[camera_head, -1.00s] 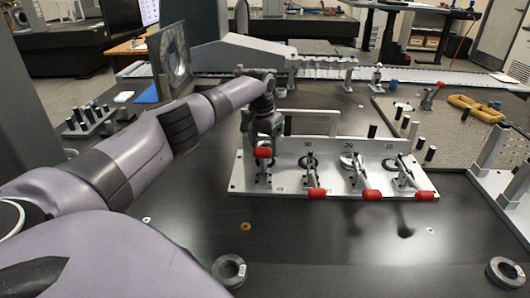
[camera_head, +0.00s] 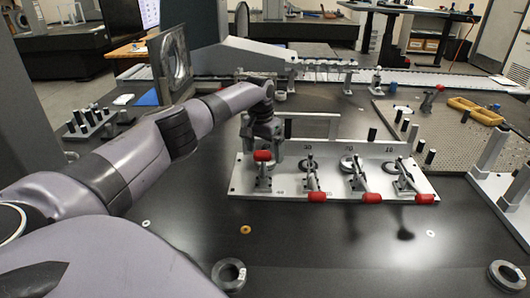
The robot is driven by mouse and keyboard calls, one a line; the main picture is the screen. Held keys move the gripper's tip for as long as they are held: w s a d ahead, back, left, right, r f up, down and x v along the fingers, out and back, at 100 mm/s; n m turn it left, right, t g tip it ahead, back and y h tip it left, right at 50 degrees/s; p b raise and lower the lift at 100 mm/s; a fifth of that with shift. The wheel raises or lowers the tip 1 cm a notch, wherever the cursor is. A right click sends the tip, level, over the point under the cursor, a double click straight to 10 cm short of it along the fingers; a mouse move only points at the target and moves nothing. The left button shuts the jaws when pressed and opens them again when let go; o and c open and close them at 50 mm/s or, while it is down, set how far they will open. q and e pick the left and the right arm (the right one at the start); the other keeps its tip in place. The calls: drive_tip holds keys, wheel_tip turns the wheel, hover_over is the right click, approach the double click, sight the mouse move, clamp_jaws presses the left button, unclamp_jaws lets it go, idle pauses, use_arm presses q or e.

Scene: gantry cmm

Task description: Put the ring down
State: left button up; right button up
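My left arm comes in from the left, and its gripper (camera_head: 262,140) points down behind the left end of the pale clamp fixture (camera_head: 330,190). A raised red-handled clamp (camera_head: 263,156) partly covers the fingertips, so I cannot tell whether they are open or shut, or whether a ring is between them. Two loose grey rings lie on the table, one at front centre-left (camera_head: 229,274) and one at front right (camera_head: 507,275). My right gripper is not in view.
Red-tipped toggle clamps (camera_head: 370,197) stick out along the fixture's front. A block with upright pins (camera_head: 90,123) stands at left. The dark table in front of the fixture is mostly clear.

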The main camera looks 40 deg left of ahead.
use_arm(q)
wheel_tip(320, 180, up, 10)
drive_tip(key=s+p, duration=0.1)
drive_tip(key=shift+d+f, duration=0.1)
idle(0.5)
